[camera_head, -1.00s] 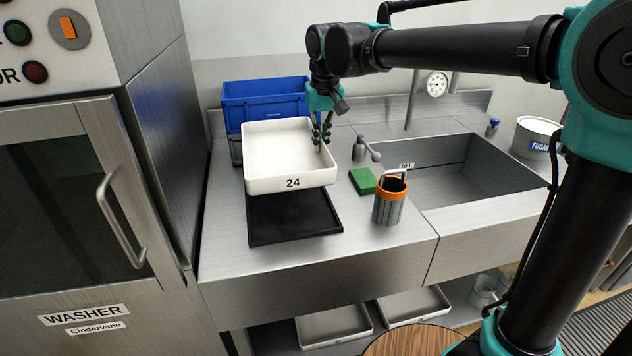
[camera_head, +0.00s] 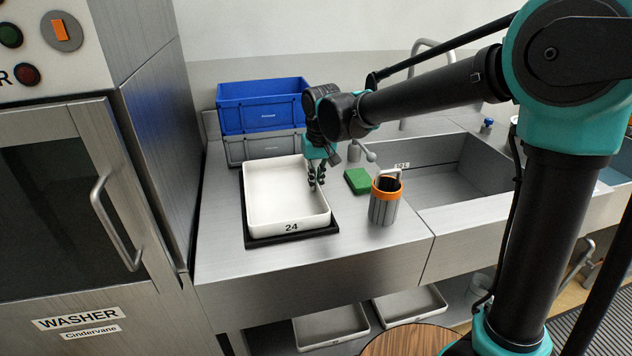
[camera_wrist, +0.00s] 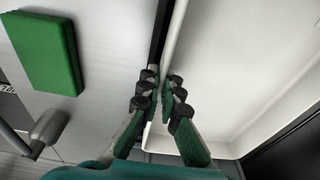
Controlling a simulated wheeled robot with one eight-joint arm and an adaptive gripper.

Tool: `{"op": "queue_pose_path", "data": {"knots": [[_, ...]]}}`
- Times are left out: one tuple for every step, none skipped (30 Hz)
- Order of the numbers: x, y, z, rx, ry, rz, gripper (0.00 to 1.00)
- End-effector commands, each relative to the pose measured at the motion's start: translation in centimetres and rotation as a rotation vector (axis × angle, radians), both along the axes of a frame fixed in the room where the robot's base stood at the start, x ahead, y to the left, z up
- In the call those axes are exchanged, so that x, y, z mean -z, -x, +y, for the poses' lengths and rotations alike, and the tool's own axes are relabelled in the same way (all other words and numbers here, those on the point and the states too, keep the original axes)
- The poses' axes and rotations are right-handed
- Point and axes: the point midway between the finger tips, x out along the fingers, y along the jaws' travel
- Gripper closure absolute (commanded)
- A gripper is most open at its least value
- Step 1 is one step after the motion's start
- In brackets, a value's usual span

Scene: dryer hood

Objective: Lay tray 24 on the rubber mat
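Tray 24 (camera_head: 287,180) is a white, shallow, empty tray with "24" on its front wall. In the head view it looks level and sits over the black rubber mat (camera_head: 247,208), resting on it or just above; I cannot tell which. Mat edges show along the left, front and right front corner. My gripper (camera_head: 317,178) is at the tray's right wall. In the wrist view my gripper (camera_wrist: 160,92) has one finger inside and one outside the tray wall (camera_wrist: 175,35), closed on it. The mat also shows there as a dark strip (camera_wrist: 158,32).
A blue crate (camera_head: 262,105) on a grey crate (camera_head: 262,147) stands behind the tray. To the right are a green sponge (camera_head: 357,181), an orange-rimmed canister (camera_head: 385,204) and the sink (camera_head: 450,180). The washer (camera_head: 70,210) stands left. The counter front is clear.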

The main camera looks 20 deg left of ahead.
Motion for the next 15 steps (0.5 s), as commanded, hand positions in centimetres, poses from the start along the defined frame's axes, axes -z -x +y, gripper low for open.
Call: {"op": "queue_pose_path", "data": {"knots": [[-0.03, 0.00, 0.01, 0.000, 0.000, 0.000, 1.00], [-0.03, -0.01, 0.02, 0.000, 0.000, 0.000, 1.00], [-0.03, -0.01, 0.02, 0.000, 0.000, 0.000, 1.00], [0.01, 0.00, 0.01, 0.000, 0.000, 0.000, 1.00], [0.06, -0.01, 0.02, 0.000, 0.000, 0.000, 1.00], [0.17, -0.01, 0.02, 0.000, 0.000, 0.000, 1.00], [0.22, -0.02, 0.02, 0.000, 0.000, 0.000, 0.95], [0.19, -0.01, 0.01, 0.000, 0.000, 0.000, 0.91], [0.19, -0.01, 0.01, 0.000, 0.000, 0.000, 0.86], [0.19, -0.01, 0.01, 0.000, 0.000, 0.000, 0.86], [0.19, -0.01, 0.01, 0.000, 0.000, 0.000, 0.86], [0.19, -0.01, 0.01, 0.000, 0.000, 0.000, 0.86], [0.18, -0.01, 0.01, 0.000, 0.000, 0.000, 0.86], [0.18, -0.02, 0.00, 0.000, 0.000, 0.000, 0.86], [0.18, -0.02, 0.00, 0.000, 0.000, 0.000, 0.86]]}}
